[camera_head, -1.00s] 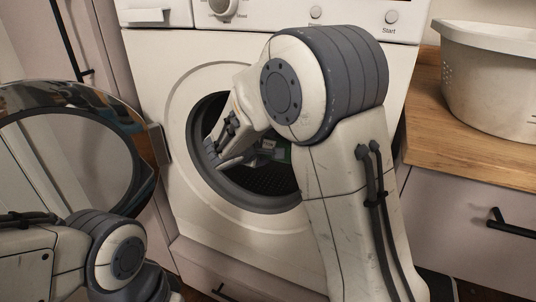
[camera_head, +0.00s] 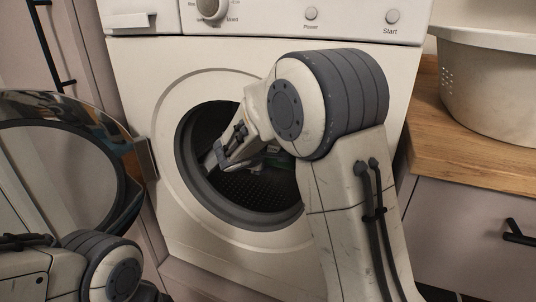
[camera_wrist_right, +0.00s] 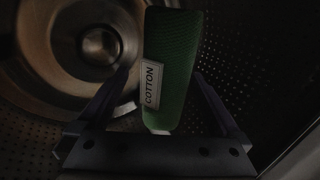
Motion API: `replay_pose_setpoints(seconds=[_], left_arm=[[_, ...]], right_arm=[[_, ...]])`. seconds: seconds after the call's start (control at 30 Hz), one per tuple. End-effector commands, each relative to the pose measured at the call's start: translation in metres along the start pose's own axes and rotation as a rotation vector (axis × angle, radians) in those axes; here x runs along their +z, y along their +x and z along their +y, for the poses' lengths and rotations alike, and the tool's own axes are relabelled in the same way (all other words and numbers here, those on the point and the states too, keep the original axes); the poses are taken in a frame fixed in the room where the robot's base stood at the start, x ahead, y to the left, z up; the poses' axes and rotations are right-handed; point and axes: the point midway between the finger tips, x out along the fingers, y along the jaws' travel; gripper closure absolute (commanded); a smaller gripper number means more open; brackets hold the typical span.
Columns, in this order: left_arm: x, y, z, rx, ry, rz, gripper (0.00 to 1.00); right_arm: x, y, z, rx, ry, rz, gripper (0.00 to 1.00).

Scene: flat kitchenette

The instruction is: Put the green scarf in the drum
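The green scarf (camera_wrist_right: 172,70) is a folded green bundle with a white "COTTON" label. It is inside the drum (camera_head: 250,190), seen through the washer's round opening. In the head view only a sliver of green (camera_head: 283,156) shows behind my right arm. My right gripper (camera_head: 222,160) is inside the opening. In the right wrist view its two fingers (camera_wrist_right: 164,85) stand apart on either side of the scarf, with a gap at the left finger; contact at the right finger is unclear. My left arm is low at the left; its gripper is out of view.
The washer's round door (camera_head: 68,180) stands open at the left. A white perforated basket (camera_head: 490,90) stands on the wooden counter (camera_head: 470,150) at the right.

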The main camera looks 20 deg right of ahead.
Motion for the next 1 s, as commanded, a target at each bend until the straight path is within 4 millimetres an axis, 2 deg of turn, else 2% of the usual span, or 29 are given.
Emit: replay_pose_setpoints(seconds=[0.27, 0.37, 0.7, 0.83, 1.0], left_arm=[[0.000, -0.002, 0.000, 0.000, 0.000, 0.000, 0.50], [0.000, -0.006, 0.000, 0.000, 0.000, 0.000, 0.50], [-0.001, -0.022, 0.002, 0.000, 0.000, 0.000, 0.50], [-0.001, -0.025, 0.002, 0.000, 0.000, 0.000, 0.50], [-0.001, -0.025, 0.002, 0.000, 0.000, 0.000, 0.50]], right_arm=[[-0.002, -0.006, 0.000, 0.001, -0.002, 0.003, 0.00], [-0.003, -0.019, 0.001, 0.001, -0.003, 0.005, 0.00], [-0.003, -0.085, 0.002, 0.001, -0.002, 0.006, 0.00], [-0.002, -0.099, 0.001, 0.001, -0.002, 0.004, 0.00], [-0.001, -0.106, -0.001, -0.001, -0.001, 0.002, 0.00]])
